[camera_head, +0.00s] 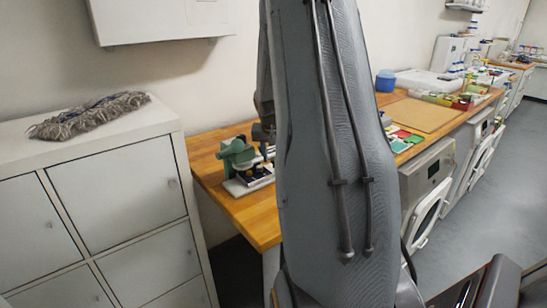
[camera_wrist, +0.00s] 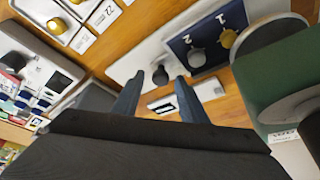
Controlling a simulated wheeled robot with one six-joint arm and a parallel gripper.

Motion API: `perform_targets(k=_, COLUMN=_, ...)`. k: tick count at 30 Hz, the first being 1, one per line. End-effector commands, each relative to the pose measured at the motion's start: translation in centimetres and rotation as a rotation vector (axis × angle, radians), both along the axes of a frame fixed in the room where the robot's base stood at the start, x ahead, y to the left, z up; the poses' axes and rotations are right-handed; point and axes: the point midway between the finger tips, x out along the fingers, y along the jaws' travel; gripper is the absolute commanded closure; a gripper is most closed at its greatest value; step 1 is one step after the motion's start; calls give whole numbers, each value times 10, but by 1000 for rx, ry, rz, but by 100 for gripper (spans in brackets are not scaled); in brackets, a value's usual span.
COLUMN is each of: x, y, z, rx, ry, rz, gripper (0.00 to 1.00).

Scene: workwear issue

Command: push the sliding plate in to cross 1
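I cannot tell for certain which part is the sliding plate. My gripper (camera_wrist: 158,84) is open; its fingers stand apart on either side of the knob, with gaps showing.
The green body (camera_wrist: 280,70) and a round rim stand close at right in the wrist view. White trays (camera_wrist: 62,38) lie at upper left. The wooden table (camera_head: 255,218) is bare at its front left. A grey cabinet (camera_head: 120,200) with a shaggy mop head (camera_head: 90,115) stands left.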

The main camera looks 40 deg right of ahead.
Motion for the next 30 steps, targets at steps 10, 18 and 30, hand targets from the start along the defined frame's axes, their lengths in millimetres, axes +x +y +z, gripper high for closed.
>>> perform_targets(k=10, x=-2, y=3, z=12, rx=-3, ry=-3, rz=1, gripper=61)
perform_targets(k=18, x=-11, y=15, z=48, rx=-2, ry=-3, rz=0, gripper=61)
perform_targets(k=30, x=-19, y=23, z=72, rx=0, ry=0, rz=1, gripper=61)
